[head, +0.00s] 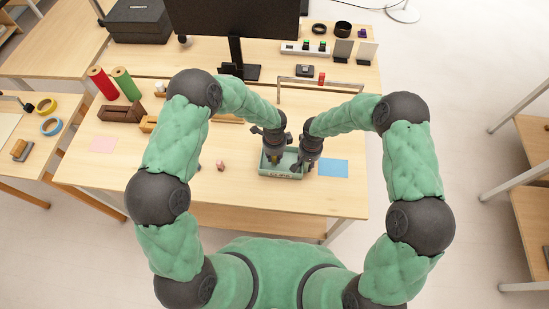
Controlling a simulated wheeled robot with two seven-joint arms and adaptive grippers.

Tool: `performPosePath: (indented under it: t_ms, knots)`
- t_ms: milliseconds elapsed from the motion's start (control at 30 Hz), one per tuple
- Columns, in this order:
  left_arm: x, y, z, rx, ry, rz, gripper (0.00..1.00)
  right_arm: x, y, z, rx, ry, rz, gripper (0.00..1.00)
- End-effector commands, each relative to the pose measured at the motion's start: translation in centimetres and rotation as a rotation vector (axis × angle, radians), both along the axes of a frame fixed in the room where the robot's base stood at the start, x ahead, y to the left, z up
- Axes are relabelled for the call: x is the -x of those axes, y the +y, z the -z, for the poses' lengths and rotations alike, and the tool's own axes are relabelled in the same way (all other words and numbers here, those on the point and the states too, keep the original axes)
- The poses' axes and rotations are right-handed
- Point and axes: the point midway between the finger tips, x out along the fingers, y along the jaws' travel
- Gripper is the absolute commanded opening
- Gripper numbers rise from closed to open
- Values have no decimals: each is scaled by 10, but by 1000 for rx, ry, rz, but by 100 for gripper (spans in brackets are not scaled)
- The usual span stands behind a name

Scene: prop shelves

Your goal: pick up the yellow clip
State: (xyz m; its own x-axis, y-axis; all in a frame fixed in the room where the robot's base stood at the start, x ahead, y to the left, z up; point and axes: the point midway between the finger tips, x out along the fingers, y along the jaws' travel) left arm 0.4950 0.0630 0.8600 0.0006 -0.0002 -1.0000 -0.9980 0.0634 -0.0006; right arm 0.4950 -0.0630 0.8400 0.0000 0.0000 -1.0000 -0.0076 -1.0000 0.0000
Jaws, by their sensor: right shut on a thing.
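A small green tray (281,175) stands near the front edge of the table, with items in it too small to make out. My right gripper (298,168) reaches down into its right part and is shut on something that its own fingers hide. My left gripper (272,157) is lowered at the tray's left-back part, beside the right one; its fingers are too small to tell open from shut. I cannot make out the yellow clip for certain; the grippers cover much of the tray.
A blue mat (333,168) lies right of the tray, and a small pink object (220,166) left of it. A monitor (234,20), a red roll (103,83) and a green roll (126,84) stand farther back. The table (240,185) is clear at front left.

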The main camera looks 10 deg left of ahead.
Motion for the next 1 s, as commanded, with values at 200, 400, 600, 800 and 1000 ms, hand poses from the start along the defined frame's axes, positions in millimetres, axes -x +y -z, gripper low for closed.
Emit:
performPosePath:
  t_ms: [200,400,600,800,1000]
  knots:
    - [0,0,0,0,1,0,2,0,0,0,0,0,0,6]
    - [0,0,-6,0,-2,0,2,0,0,0,0,0,0,6]
    - [-1,0,-38,0,-4,0,2,0,0,0,0,0,0,6]
    - [0,0,-75,0,-2,1,2,0,0,0,0,0,0,6]
    - [0,0,-96,0,-2,1,2,0,0,0,0,0,0,6]
